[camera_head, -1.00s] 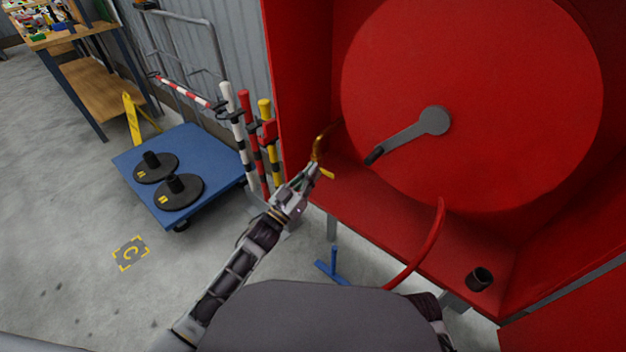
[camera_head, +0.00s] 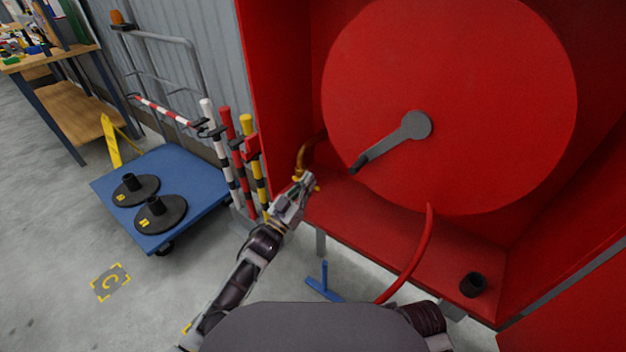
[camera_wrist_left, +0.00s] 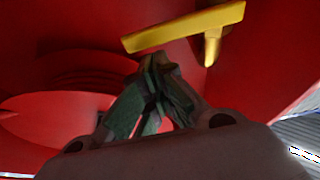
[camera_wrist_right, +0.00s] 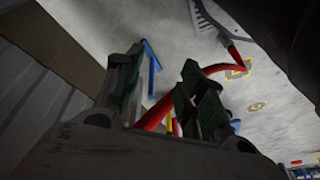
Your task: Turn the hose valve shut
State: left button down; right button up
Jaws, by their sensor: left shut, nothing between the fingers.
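The hose valve is a curved brass pipe (camera_head: 303,155) with a yellow handle at its lower end, at the left inside the red cabinet. In the left wrist view the yellow handle (camera_wrist_left: 185,27) is a bar with a short stem, slightly tilted. My left gripper (camera_head: 306,180) is at the handle. In the left wrist view its fingertips (camera_wrist_left: 156,62) are together and empty, just below the bar; I cannot tell whether they touch it. My right gripper (camera_wrist_right: 163,60) is open with nothing held; in the head view it is hidden.
The red reel (camera_head: 470,90) with a grey crank (camera_head: 392,140) fills the cabinet. A red hose (camera_head: 415,260) hangs over its edge near a black cup (camera_head: 473,284). A blue T-shaped piece (camera_head: 324,283) is below. Striped posts and a blue cart (camera_head: 200,195) stand left.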

pick_arm(q)
jog(key=shift+f, duration=0.1)
pick_arm(e)
jog(key=shift+s+f, duration=0.15)
jog(key=shift+s, duration=0.15)
pick_arm(q)
jog(key=shift+s+d+f+m+h, duration=0.15)
jog(key=shift+f+m+h, duration=0.15)
jog(key=shift+f+m, duration=0.6)
pick_arm(e)
jog(key=shift+w+r, duration=0.3)
jog(key=shift+r, duration=0.15)
